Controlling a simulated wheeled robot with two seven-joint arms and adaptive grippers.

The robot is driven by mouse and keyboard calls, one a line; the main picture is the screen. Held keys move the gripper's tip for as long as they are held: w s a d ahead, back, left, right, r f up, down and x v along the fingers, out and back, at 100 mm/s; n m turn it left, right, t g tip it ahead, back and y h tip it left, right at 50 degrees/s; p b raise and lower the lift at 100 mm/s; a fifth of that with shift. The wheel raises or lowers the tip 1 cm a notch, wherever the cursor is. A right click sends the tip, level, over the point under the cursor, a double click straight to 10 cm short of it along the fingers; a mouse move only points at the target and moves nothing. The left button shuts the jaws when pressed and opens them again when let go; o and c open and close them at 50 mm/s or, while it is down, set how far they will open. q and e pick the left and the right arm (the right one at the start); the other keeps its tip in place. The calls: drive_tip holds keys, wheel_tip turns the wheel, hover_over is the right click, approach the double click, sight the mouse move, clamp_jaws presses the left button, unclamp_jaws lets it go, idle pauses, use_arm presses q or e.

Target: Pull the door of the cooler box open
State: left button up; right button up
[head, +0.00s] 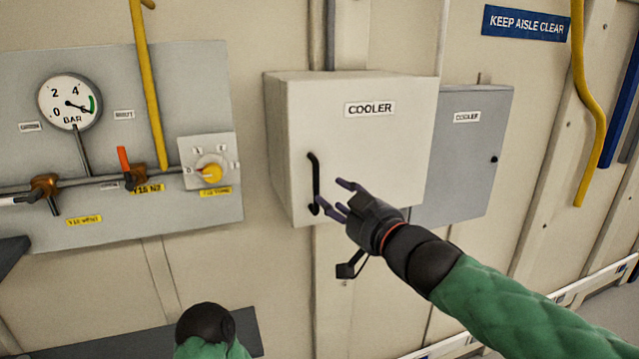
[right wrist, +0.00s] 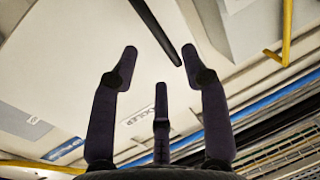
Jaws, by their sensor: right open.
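The cooler box (head: 385,150) is a cream wall box labelled COOLER, in the middle of the head view. Its door looks shut. A black vertical bar handle (head: 315,178) sits at the door's left side. The handle also crosses the top of the right wrist view (right wrist: 153,27). My right gripper (head: 335,197) is open, its dark fingers pointing left at the handle's lower end. In the right wrist view (right wrist: 160,65) the bar's end shows between the spread fingertips; I cannot tell whether they touch it. Only part of my left arm shows at bottom left, without its gripper.
A grey box (head: 475,160) with a small label hangs close to the right of the cooler. A panel (head: 130,205) with a gauge (head: 69,102), valves and a knob (head: 210,170) is at left. Yellow pipes run on the wall. A blue sign (head: 526,22) reads KEEP AISLE CLEAR.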

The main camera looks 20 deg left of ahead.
sight(318, 208)
drive_tip(key=x, duration=0.7)
drive_tip(key=shift+w+a+f, duration=0.1)
drive_tip(key=shift+w+a, duration=0.15)
drive_tip(key=shift+w, duration=0.15)
clamp_jaws()
